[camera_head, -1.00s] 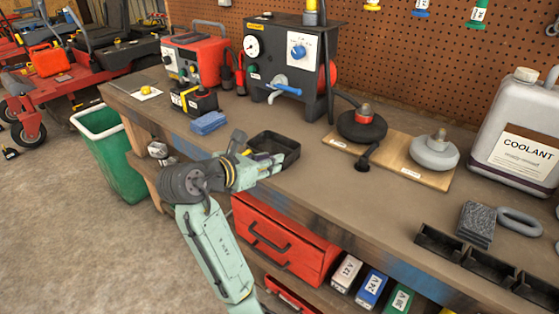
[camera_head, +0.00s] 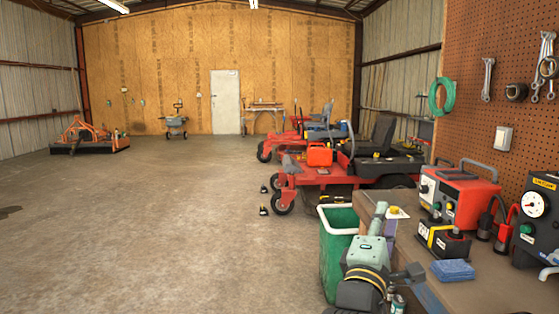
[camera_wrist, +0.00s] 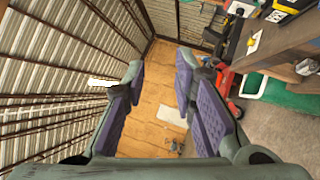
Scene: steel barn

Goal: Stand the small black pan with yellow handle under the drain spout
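The small black pan is not visible in either current view. The black machine with a gauge (camera_head: 535,215) stands on the bench at the right edge of the head view and is cut off there. A silver and blue piece (camera_head: 549,268) shows low on its front, but I cannot tell whether it is the drain spout. My gripper (camera_wrist: 160,68) is open and empty in the wrist view, its two purple-padded fingers wide apart and pointing toward the far wall. My arm shows at the lower middle of the head view, beside the bench end.
A green bin (camera_head: 337,250) stands at the bench's left end. Red mowers (camera_head: 335,170) stand behind. The concrete floor (camera_head: 180,230) at left is wide open.

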